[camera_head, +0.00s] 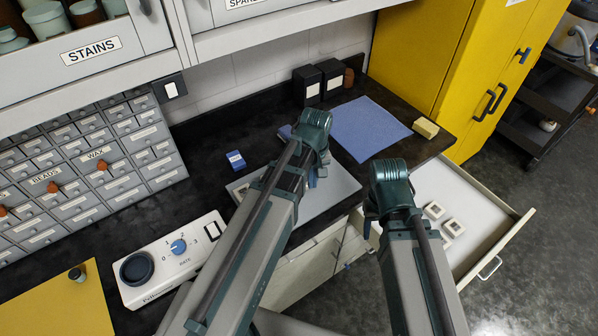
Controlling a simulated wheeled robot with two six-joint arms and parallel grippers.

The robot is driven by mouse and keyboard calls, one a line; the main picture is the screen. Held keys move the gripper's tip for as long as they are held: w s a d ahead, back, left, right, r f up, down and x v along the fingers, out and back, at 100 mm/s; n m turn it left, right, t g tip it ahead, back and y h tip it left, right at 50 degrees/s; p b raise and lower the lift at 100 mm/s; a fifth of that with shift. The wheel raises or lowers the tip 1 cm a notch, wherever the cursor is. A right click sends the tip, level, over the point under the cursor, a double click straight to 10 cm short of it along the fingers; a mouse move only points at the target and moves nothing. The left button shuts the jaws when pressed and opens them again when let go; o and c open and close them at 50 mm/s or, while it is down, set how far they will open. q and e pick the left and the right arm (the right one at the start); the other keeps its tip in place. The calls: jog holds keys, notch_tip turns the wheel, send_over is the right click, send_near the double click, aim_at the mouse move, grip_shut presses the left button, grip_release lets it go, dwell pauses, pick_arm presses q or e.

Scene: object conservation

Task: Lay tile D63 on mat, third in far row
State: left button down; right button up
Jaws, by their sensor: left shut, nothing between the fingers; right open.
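Two pale square tiles with dark centres lie in the open drawer at right: one tile (434,210) and, just nearer, another tile (453,227). No tile code is legible, so I cannot tell which is D63. A light grey flat mat or board (340,190) lies on the dark bench, mostly behind my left arm; a pale piece shows at its left end, partly hidden. A blue cloth-like mat (368,128) lies behind it. My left gripper (318,176) is shut and empty over the grey board. My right gripper (371,222) is open and empty beside the drawer's left side.
The open drawer (503,243) juts out at right. A small blue box (236,160) and a pale yellow block (426,128) sit on the bench. Black boxes (306,84) stand at the back wall. A dial unit (172,258) and a yellow sheet (60,305) are at lower left.

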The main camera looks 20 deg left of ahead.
aim_at(310, 205)
pick_arm(q)
notch_tip(310, 205, down, 11)
jog(key=b, duration=1.1)
jog(key=shift+w+a+r, duration=0.15)
jog(key=shift+r, duration=0.05)
jog(key=w+a, duration=0.1)
jog(key=w+a+p, duration=0.1)
jog(key=w, duration=0.1)
jog(key=shift+w+r, duration=0.1)
jog(key=shift+r, duration=0.25)
jog(key=shift+a, duration=0.1)
jog(key=shift+w, duration=0.1)
jog(key=w+a, duration=0.1)
jog(key=w, duration=0.1)
jog(key=w+a, duration=0.3)
jog(key=w, duration=0.1)
jog(key=shift+w+a, duration=0.1)
jog(key=shift+a, duration=0.05)
jog(key=shift+s, duration=0.25)
